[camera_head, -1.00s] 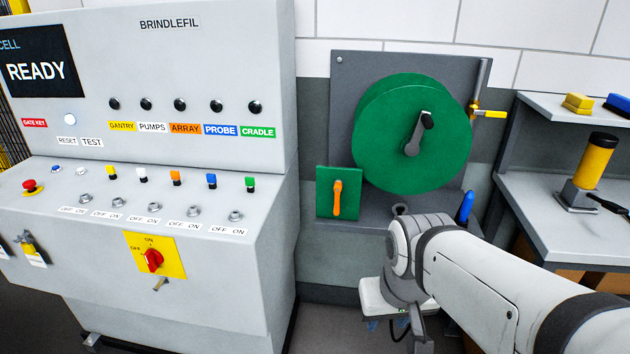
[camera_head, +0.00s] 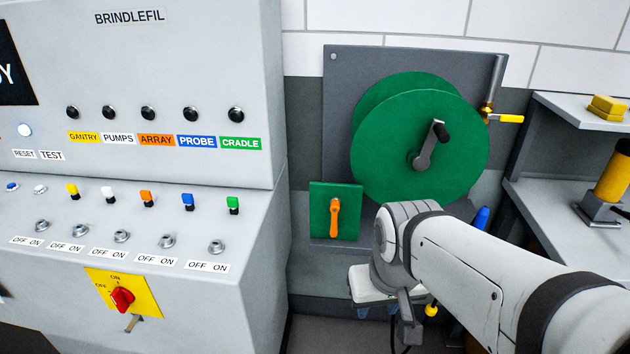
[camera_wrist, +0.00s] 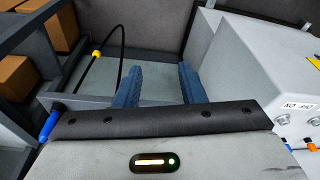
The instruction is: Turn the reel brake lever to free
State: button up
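The brake lever (camera_head: 335,218) is an orange handle, standing vertical on a small green square plate (camera_head: 321,192) at the lower left of the reel's grey backboard. The green reel (camera_head: 400,150) with its crank (camera_head: 428,147) is mounted above and to the right of it. My gripper (camera_wrist: 158,76) shows two blue fingers in the wrist view, spread apart with nothing between them. In the head view the gripper hangs low, below and to the right of the lever and apart from it, its fingers partly hidden. The lever is not visible in the wrist view.
The grey control console (camera_head: 180,60), with a red rotary switch (camera_head: 122,299), stands left of the lever. A yellow-handled fitting (camera_head: 505,118) is right of the reel. A shelf (camera_head: 575,190) holds a yellow cylinder (camera_head: 613,168). A black cable (camera_wrist: 121,50) shows in the wrist view.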

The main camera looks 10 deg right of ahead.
aim_at(335, 207)
jog(key=z, duration=2.3)
jog(key=k, duration=1.35)
jog(key=u, duration=0.7)
jog(key=i, duration=1)
jog(key=u, duration=0.1)
